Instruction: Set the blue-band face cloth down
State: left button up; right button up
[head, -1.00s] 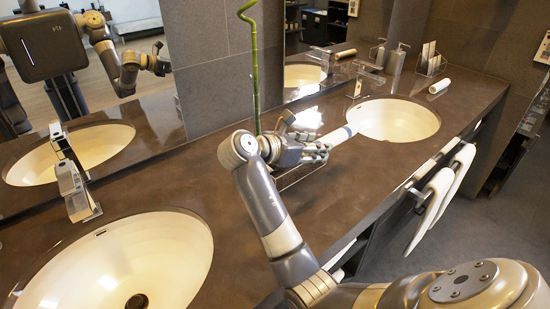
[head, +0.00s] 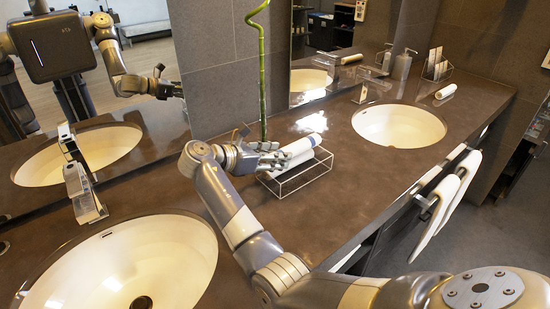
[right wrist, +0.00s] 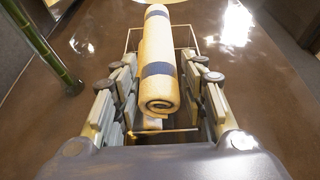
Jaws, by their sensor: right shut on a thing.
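The blue-band face cloth (head: 300,150) is a rolled pale cloth with dark blue bands. In the right wrist view the roll (right wrist: 160,65) lies lengthwise between the two sets of fingers. My right gripper (head: 276,157) is shut on it, over a clear tray with a thin-edged frame (head: 304,180). The tray's rim also shows in the right wrist view (right wrist: 128,40). I cannot tell whether the cloth touches the tray floor. Fingers hide the roll's near end in the head view. My left gripper is not directly in view.
A green bamboo stalk (head: 262,75) stands close behind my right gripper. Sinks lie at the near left (head: 120,262) and far right (head: 400,124). Another rolled cloth (head: 445,91) lies beyond the far sink. The counter right of the tray is clear.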

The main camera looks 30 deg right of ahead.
jog(key=shift+f, duration=0.5)
jog(key=shift+f, duration=0.1)
jog(key=shift+f+p, duration=0.45)
jog(key=shift+f, duration=0.05)
jog(key=o, duration=1)
jog(key=shift+c, duration=0.2)
jog(key=shift+r+b, duration=0.35)
jog(key=shift+b, duration=0.2)
jog(key=v, duration=1.2)
jog(key=shift+r+b, duration=0.2)
jog(key=shift+b, duration=0.2)
